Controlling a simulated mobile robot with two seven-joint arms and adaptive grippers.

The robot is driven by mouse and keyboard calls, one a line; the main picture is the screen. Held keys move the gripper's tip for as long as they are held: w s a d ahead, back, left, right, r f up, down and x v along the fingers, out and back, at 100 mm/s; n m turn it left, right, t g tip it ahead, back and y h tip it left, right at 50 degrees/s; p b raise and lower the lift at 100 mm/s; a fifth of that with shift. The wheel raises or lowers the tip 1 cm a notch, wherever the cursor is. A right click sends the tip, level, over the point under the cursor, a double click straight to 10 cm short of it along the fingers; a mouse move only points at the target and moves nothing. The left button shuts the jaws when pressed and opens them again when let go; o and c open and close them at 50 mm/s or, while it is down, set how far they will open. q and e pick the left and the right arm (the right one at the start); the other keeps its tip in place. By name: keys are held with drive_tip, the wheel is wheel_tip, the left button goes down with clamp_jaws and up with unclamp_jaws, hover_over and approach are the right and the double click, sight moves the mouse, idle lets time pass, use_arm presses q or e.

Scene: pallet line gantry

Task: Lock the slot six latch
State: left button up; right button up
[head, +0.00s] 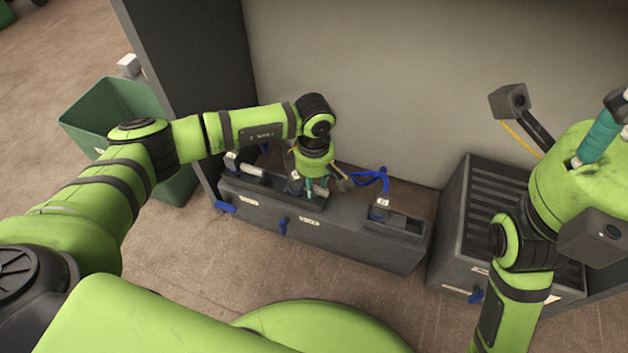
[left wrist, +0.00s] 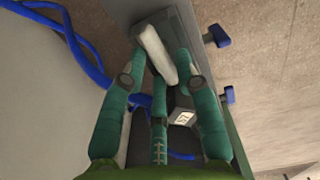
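My left gripper (head: 317,188) points down over the middle of a long dark grey slotted box (head: 330,222). In the left wrist view its green fingers (left wrist: 160,62) are spread, with a white bar (left wrist: 155,52) on a dark base between their tips. A gap shows beside the bar; contact is unclear. A dark block with a white label (left wrist: 183,118) sits near the fingers. Another white bar (head: 252,170) lies at the box's left end. A labelled block (head: 380,208) stands at its right. Which unit is slot six cannot be read. My right gripper (head: 610,138) is at the right edge, partly cut off.
A green bin (head: 112,105) stands at left, and a ribbed dark crate (head: 450,225) at right. A pale wall (head: 400,90) rises behind. The floor in front is clear.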

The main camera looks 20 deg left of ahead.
use_arm(q)
drive_tip(key=shift+r, duration=0.15)
wheel_tip(320, 180, up, 12)
idle(0.4)
idle(0.4)
